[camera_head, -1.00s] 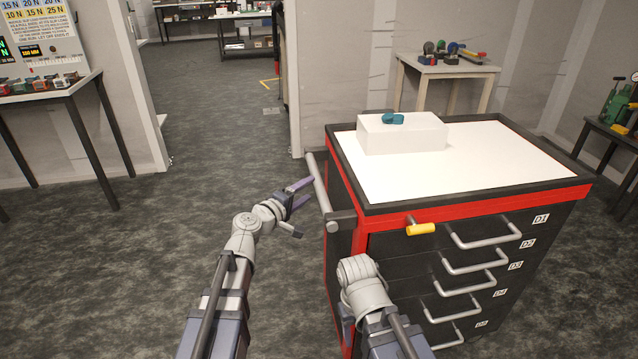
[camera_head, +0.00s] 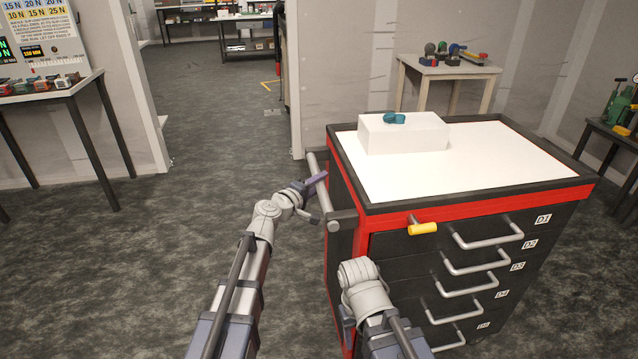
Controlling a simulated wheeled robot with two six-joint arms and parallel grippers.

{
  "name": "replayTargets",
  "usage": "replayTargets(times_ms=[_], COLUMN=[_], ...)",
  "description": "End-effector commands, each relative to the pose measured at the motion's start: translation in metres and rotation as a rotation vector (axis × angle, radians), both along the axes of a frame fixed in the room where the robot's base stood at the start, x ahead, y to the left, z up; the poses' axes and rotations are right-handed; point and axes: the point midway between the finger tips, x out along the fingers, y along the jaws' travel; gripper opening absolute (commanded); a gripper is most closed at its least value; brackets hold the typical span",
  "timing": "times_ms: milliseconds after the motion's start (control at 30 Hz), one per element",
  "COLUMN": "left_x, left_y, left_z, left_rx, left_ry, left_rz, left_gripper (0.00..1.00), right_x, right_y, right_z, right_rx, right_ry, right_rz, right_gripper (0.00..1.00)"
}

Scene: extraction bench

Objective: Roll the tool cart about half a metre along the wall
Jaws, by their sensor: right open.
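The tool cart (camera_head: 480,205) stands at the right, with a white top, red trim and dark drawers. Its grey push bar (camera_head: 320,195) runs along the left side. My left gripper (camera_head: 316,184) is at the middle of this bar, with a purple finger overlapping it. The other finger is not clear, so I cannot tell whether it grips the bar. My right gripper (camera_head: 345,325) is low beside the cart's front left corner, mostly hidden by my wrist. It is open. A yellow catch (camera_head: 423,229) sits on the cart's front upper edge.
A white box (camera_head: 405,136) with a teal object (camera_head: 394,118) rests on the cart top. A small table (camera_head: 450,68) with tools stands by the wall behind. Another table (camera_head: 55,92) is at the left. The grey floor (camera_head: 180,240) left of the cart is clear.

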Motion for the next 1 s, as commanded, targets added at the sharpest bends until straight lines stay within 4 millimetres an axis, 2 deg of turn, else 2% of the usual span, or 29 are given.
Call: replayTargets(times_ms=[33,300,1000], left_x=[0.0000,-0.0001,-0.0004], left_y=[0.0001,0.0002,0.0003], left_z=[0.0000,-0.0002,-0.0002], left_rx=[0.000,0.001,0.001], left_ry=[0.000,0.000,0.000], left_rz=[0.000,0.000,0.000], left_gripper=[0.28,0.00,0.00], right_x=[0.0000,0.0000,0.0000], right_y=[0.0000,0.0000,0.0000], right_z=[0.0000,-0.0001,-0.0001], right_rx=[0.000,0.000,0.000], right_ry=[0.000,0.000,0.000], right_rz=[0.000,0.000,0.000], right_gripper=[0.57,0.57,0.57])
